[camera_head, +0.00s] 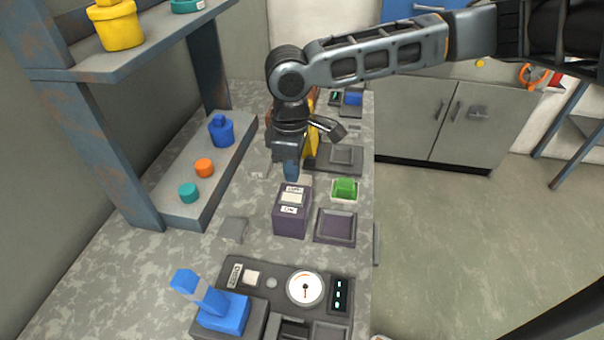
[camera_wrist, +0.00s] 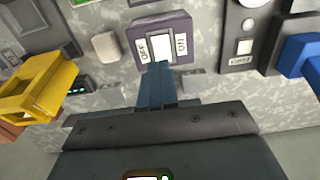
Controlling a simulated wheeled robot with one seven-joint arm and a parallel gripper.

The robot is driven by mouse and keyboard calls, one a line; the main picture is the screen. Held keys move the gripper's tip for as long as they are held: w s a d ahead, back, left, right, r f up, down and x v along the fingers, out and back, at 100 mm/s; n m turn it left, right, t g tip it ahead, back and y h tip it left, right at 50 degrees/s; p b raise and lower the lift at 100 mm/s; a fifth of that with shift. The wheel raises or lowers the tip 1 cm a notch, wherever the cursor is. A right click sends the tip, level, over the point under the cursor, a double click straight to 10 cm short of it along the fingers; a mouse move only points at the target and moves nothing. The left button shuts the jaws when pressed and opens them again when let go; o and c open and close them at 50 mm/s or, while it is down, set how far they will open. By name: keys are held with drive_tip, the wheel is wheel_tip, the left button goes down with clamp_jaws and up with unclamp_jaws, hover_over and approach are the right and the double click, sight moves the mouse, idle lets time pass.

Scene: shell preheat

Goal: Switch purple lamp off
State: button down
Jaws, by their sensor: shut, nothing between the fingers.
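A purple switch box (camera_head: 289,222) stands on the bench with a pale rocker (camera_head: 292,198) on top. The rocker has an OFF label on its far side and an ON label on its near side. In the wrist view the box (camera_wrist: 185,24) shows OFF left and ON right of the white rocker (camera_wrist: 161,48). A dark purple square panel (camera_head: 335,226) lies right of the box and looks unlit. My gripper (camera_head: 291,174) points down just above the box's far, OFF side. Its blue fingers (camera_wrist: 157,70) are closed and empty at the rocker's edge; contact cannot be told.
A green block-like piece (camera_head: 344,188) sits behind the purple panel. A gauge panel (camera_head: 304,288) and a blue lever (camera_head: 215,304) are in front. A raised ledge with blue (camera_head: 221,130), orange and teal pieces is left. A yellow object (camera_wrist: 38,88) is left in the wrist view.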

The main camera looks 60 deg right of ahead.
wheel_tip(320, 180, up, 9)
drive_tip(key=shift+f+b, duration=0.2)
drive_tip(key=shift+b, duration=0.25)
drive_tip(key=shift+w, duration=0.15)
